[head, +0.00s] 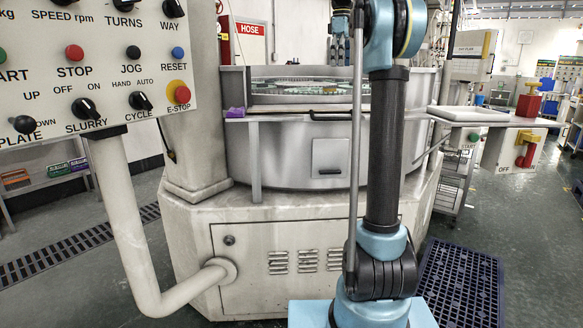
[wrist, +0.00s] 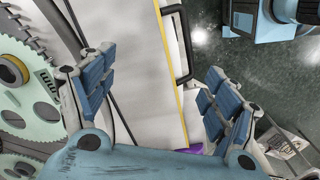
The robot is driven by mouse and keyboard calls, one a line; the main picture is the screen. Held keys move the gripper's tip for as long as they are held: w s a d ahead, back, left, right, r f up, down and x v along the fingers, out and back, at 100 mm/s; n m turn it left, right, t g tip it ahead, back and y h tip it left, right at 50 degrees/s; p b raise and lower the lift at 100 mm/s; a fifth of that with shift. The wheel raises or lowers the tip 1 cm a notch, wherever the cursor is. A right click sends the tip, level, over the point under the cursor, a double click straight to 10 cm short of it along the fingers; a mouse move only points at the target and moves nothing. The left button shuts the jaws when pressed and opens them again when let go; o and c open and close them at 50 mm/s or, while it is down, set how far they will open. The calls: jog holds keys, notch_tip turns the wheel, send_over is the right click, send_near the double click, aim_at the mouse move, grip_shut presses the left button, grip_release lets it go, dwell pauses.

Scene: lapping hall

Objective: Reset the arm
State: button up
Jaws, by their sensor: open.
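My gripper (head: 340,50) is at the top of the head view, above the open basin of the round lapping machine (head: 290,150). My blue arm stands upright right of centre and hides part of the machine. In the wrist view my gripper (wrist: 158,85) has its two blue-padded fingers spread wide. Nothing is held between them. Behind the fingers lie the machine's pale rim and a black handle (wrist: 178,45).
Green toothed discs (wrist: 25,85) lie left in the wrist view. A purple item (head: 235,112) rests on the rim. The control panel (head: 95,70) juts in at left. A side shelf (head: 490,117) with a red-topped item stands at right. A dark floor grate (head: 460,285) lies lower right.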

jog(key=s+f+m+t, duration=0.1)
jog(key=s+f+m, duration=0.5)
jog(key=s+f, duration=1.5)
jog(key=s+f+m+t, duration=0.1)
jog(key=s+f+m, duration=0.6)
jog(key=s+f, duration=1.3)
notch_tip(320, 180, down, 8)
jog(key=shift+s+d+r, duration=0.25)
jog(key=shift+s+d, duration=0.05)
jog(key=shift+s, duration=0.1)
